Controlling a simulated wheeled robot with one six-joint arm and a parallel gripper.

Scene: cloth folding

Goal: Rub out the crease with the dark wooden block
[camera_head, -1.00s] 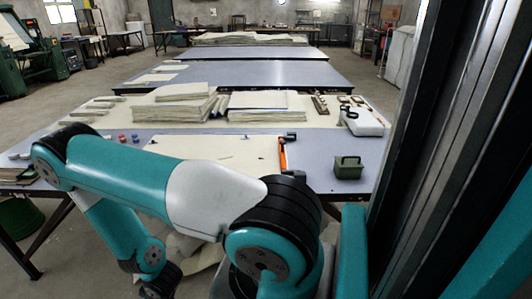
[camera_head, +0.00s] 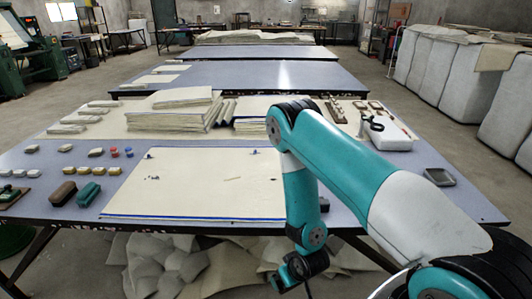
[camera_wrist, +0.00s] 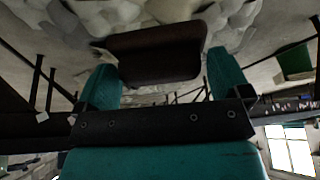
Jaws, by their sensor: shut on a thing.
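The dark wooden block (camera_wrist: 155,52) is dark brown and sits between the two teal fingers of my gripper (camera_wrist: 163,66) in the wrist view. My gripper is shut on it. In the head view my arm hangs down on the right, its end low at the table's front edge; the block is hard to make out there. The cream cloth (camera_head: 190,190) lies flat on the table, with blue lines along its edges and a few small dark marks. I cannot make out a crease. The gripper is apart from the cloth, right of its front part.
A brown block (camera_head: 62,192) and a green block (camera_head: 89,193) lie left of the cloth. Folded cloth stacks (camera_head: 175,110) stand behind it. A white box (camera_head: 388,138) and a dark tray (camera_head: 440,177) are at right. Crumpled cloth (camera_head: 200,265) lies under the table.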

